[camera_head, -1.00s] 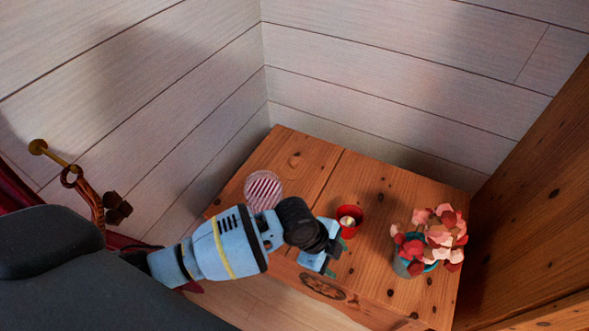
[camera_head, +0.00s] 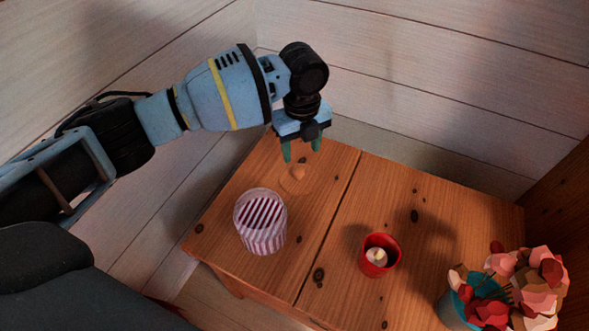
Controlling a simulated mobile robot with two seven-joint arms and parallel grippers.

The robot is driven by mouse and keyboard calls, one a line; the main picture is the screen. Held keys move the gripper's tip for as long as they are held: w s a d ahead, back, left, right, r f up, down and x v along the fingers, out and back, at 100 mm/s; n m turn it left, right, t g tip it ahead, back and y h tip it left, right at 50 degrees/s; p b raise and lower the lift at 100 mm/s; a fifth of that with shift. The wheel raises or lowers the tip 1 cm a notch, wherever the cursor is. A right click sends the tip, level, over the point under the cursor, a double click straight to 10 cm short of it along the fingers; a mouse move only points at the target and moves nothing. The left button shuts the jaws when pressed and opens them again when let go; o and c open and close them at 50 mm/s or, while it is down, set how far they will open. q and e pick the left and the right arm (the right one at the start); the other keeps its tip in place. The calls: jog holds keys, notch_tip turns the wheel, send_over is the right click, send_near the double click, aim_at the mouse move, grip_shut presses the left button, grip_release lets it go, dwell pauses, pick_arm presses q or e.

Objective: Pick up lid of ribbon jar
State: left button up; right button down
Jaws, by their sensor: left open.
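The ribbon jar (camera_head: 264,240), pale with red stripes showing on top, stands upright near the left end of the wooden cabinet top. Behind it and a little to the right lies a faint, see-through round lid (camera_head: 287,188) with a small wood-coloured knob in its middle. My left gripper (camera_head: 301,151) points down with its two green fingers apart and empty. In the picture it is just above the knob, and I cannot tell the exact height gap. My right gripper is not in view.
A red cup with a candle (camera_head: 368,264) stands right of the jar. A teal pot (camera_head: 455,309) with red and pink flowers is at the lower right. The wooden top (camera_head: 400,200) is clear between them. Plank walls (camera_head: 430,110) rise behind.

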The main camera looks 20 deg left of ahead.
aim_at(298, 170)
pick_arm(q)
jog(key=shift+w+a+f, duration=0.25)
jog(key=shift+w+a, duration=0.15)
jog(key=shift+s+d+f, duration=0.1)
jog(key=shift+f, duration=0.2)
notch_tip(298, 170, down, 2)
jog(key=shift+b, duration=0.6)
jog(key=shift+f+b, duration=1.3)
jog(key=shift+f, duration=1.3)
jog(key=shift+r, duration=0.1)
jog(key=c, duration=1.1)
